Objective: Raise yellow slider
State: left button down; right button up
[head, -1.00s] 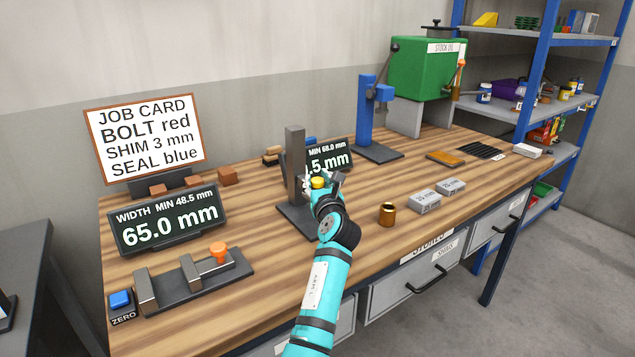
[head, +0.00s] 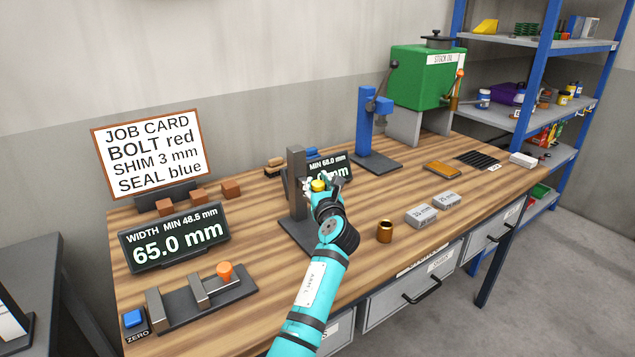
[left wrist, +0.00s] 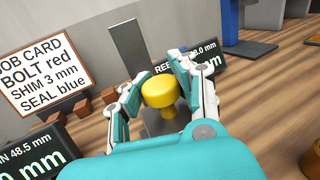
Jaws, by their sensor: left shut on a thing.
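The yellow slider knob (head: 318,185) sits at the front of a grey upright column (head: 296,180) on a dark base plate (head: 296,232). My left gripper (head: 322,187) is at the knob, its fingers on both sides of it. In the left wrist view the yellow knob (left wrist: 159,92) sits between the two fingers of the gripper (left wrist: 160,95). The gripper is shut on the knob. A dark display (head: 328,170) behind the column reads MIN 68.0 mm; its large number is mostly hidden by my gripper. My right gripper is not in view.
A width gauge with an orange knob (head: 225,270) and a display reading 65.0 mm (head: 174,238) stand at the left. Free bench lies in front of the cup.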

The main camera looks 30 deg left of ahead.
pick_arm(q)
jog(key=shift+d+r, duration=0.1)
jog(key=c, duration=1.5)
grip_release()
jog(key=o, duration=0.5)
jog(key=shift+s+d+r, duration=0.2)
jog(key=shift+s+r, duration=0.05)
jog(key=shift+c, duration=0.2)
jog(key=shift+o, duration=0.5)
jog(key=shift+s, duration=0.1)
jog(key=shift+a+f, duration=0.1)
jog(key=shift+f, duration=0.05)
jog(key=shift+s+d+f, duration=0.1)
jog(key=shift+d, duration=0.15)
jog(key=v, duration=1.1)
jog(key=shift+s+d, duration=0.15)
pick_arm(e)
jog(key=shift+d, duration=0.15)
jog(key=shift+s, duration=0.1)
